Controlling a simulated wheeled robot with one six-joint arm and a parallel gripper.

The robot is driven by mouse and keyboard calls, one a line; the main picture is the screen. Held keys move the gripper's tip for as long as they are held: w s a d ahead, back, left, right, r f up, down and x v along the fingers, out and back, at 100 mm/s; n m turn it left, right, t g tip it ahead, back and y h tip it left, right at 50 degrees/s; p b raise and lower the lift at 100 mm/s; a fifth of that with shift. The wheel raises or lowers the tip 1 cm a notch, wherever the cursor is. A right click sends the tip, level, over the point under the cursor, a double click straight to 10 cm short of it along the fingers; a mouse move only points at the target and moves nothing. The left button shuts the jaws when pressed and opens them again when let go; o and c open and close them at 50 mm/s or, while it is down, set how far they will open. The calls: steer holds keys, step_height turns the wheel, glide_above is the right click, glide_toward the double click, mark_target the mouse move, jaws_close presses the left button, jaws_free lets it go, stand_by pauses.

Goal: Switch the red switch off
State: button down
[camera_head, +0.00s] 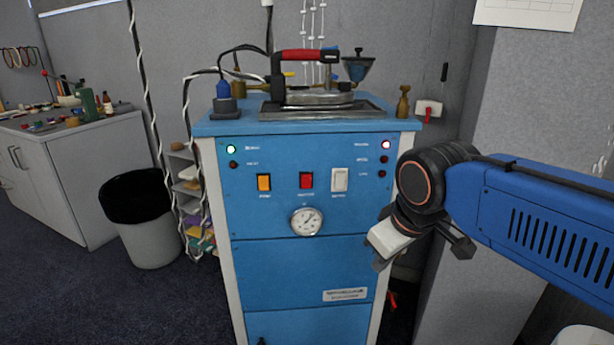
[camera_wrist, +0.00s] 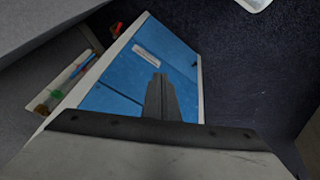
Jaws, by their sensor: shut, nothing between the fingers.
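The red switch (camera_head: 306,181) is the middle one of three rocker switches on the blue machine's front panel, between an orange switch (camera_head: 264,183) and a white switch (camera_head: 339,180). Whether it is on or off is too small to tell. My gripper (camera_head: 379,264) is in front of the machine, below and to the right of the switches, apart from the red switch. In the wrist view its fingers (camera_wrist: 158,96) are shut and empty, with the lower blue front and its label behind them. The red switch does not show in the wrist view.
The blue machine (camera_head: 290,268) carries an iron with a red handle (camera_head: 300,55) on its top. A round gauge (camera_head: 306,221) sits below the switches. A black-lined bin (camera_head: 145,235) and a grey cabinet (camera_head: 50,170) stand at left. A wall is close at right.

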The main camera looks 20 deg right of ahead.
mark_target(308, 179)
steer(key=w+a+r+n, duration=0.5)
steer(key=w+r+n, duration=0.1)
steer(key=r, duration=0.3)
steer(key=w+a+r+n, duration=0.6)
steer(key=r, duration=0.4)
steer(key=shift+w+h, duration=0.35)
steer(key=shift+h, duration=0.05)
steer(key=shift+f, duration=0.1)
steer(key=x, duration=0.3)
steer(key=w+x, duration=0.1)
steer(key=x, duration=0.3)
steer(key=w+r+x, duration=0.1)
steer(key=x, duration=0.2)
steer(key=shift+w+d+f, duration=0.15)
steer(key=shift+w+f, duration=0.05)
steer(key=shift+f, duration=0.15)
steer(key=shift+w+d+r, duration=0.15)
steer(key=shift+w+r, duration=0.05)
steer(key=shift+w, duration=0.7)
